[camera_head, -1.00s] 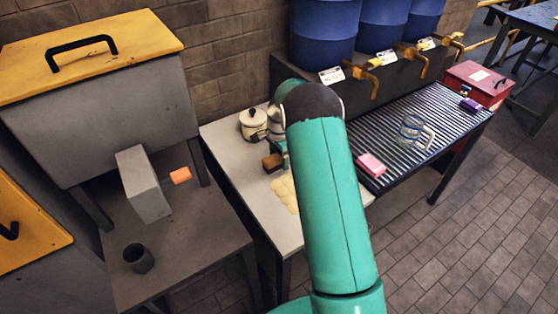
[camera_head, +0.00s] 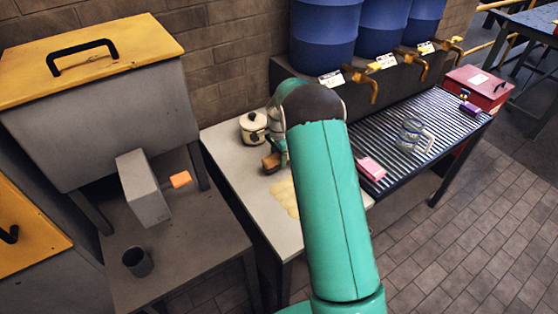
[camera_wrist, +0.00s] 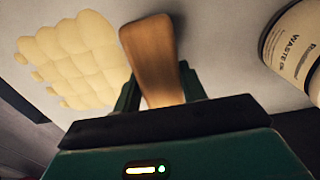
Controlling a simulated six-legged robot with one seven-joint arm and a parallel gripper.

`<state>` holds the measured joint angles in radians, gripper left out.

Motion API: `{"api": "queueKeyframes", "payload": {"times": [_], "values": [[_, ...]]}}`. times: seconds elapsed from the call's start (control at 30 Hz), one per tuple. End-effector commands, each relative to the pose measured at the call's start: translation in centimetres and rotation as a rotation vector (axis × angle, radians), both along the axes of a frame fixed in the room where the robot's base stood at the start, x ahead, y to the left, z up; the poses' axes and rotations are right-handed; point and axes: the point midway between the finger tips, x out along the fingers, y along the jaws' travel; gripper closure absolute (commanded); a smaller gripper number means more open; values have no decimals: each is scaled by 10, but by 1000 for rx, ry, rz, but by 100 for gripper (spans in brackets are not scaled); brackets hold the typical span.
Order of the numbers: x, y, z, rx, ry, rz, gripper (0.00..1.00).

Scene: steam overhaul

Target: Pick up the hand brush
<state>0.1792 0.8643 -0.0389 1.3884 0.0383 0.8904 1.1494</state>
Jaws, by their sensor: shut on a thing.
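The hand brush shows as a brown wooden piece (camera_wrist: 150,55) in the wrist view, standing up between my gripper's fingers (camera_wrist: 162,92). The fingers are shut on its lower part. In the head view, a small part of the brown wood (camera_head: 271,163) shows over the pale table (camera_head: 225,145), just left of my arm. My arm hides most of my gripper and the rest of the brush there. I cannot tell from these frames whether the brush touches the table.
A lumpy yellow sheet (camera_wrist: 75,55) lies near the brush. A cream pot (camera_head: 253,127) stands behind it on the table. A ribbed rack (camera_head: 440,120) with a pink block (camera_head: 371,168) and a glass mug (camera_head: 414,136) is right of my arm. Blue drums (camera_head: 324,35) stand behind.

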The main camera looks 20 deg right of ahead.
Motion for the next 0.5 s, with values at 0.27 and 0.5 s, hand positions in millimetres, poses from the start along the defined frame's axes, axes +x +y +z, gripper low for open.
{"api": "queueKeyframes", "payload": {"times": [0.27, 0.5], "values": [[-30, 23, 56, -1, -5, 2, 85], [-76, 57, 90, -1, -2, 3, 85]]}}
